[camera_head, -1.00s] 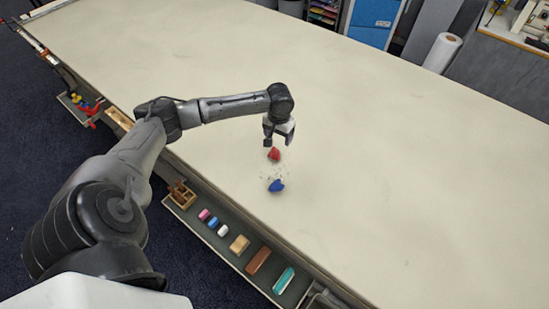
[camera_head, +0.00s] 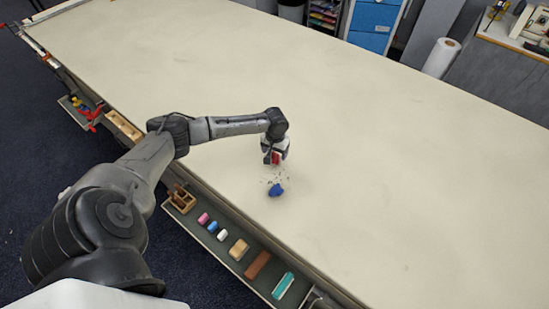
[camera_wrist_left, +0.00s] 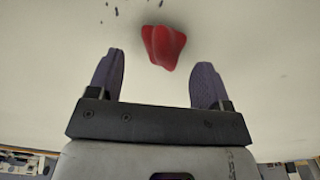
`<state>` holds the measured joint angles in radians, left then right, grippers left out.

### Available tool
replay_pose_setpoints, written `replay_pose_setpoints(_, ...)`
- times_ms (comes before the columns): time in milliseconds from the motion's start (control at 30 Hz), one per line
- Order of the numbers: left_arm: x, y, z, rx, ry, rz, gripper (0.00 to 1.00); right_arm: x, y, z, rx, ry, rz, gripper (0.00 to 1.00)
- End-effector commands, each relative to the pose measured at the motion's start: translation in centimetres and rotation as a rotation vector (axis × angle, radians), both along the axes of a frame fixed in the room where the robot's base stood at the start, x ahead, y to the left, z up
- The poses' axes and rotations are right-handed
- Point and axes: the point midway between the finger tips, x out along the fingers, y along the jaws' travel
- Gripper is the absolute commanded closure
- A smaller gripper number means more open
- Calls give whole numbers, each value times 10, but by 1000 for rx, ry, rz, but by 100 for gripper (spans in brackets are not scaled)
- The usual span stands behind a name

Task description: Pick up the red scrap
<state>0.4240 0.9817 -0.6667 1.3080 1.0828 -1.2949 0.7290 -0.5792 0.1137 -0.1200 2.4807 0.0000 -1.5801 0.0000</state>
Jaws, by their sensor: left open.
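The red scrap (camera_head: 275,158) is a small crumpled piece lying on the long pale table (camera_head: 400,180). In the left wrist view the red scrap (camera_wrist_left: 163,46) sits ahead of and between the two fingers, with no finger touching it that I can see. My left gripper (camera_head: 272,160) is over the scrap and hides part of it in the head view. In the left wrist view my left gripper (camera_wrist_left: 158,78) is open, its two purple-grey finger pads apart and empty. My right gripper is in neither view.
A blue scrap (camera_head: 276,190) lies just nearer the table's front edge, with small dark crumbs (camera_head: 268,180) between. A tray (camera_head: 225,262) along the front edge holds chalks, blocks and a teal piece (camera_head: 283,285). The table beyond is clear.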

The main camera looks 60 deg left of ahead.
Motion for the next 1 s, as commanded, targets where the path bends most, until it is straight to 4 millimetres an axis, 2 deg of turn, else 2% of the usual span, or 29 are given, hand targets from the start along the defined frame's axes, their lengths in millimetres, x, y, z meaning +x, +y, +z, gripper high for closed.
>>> replay_pose_setpoints(100, -2, 1, -16, 0, 2, 0, 28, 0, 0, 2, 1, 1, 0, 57)
replay_pose_setpoints(233, -2, 1, -28, 0, 1, 0, 28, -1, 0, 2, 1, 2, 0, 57)
replay_pose_setpoints(567, -2, 1, -33, 1, 1, -2, 28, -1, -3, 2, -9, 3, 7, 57)
replay_pose_setpoints(1000, -2, 1, -33, 1, 1, -1, 69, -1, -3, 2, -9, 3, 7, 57)
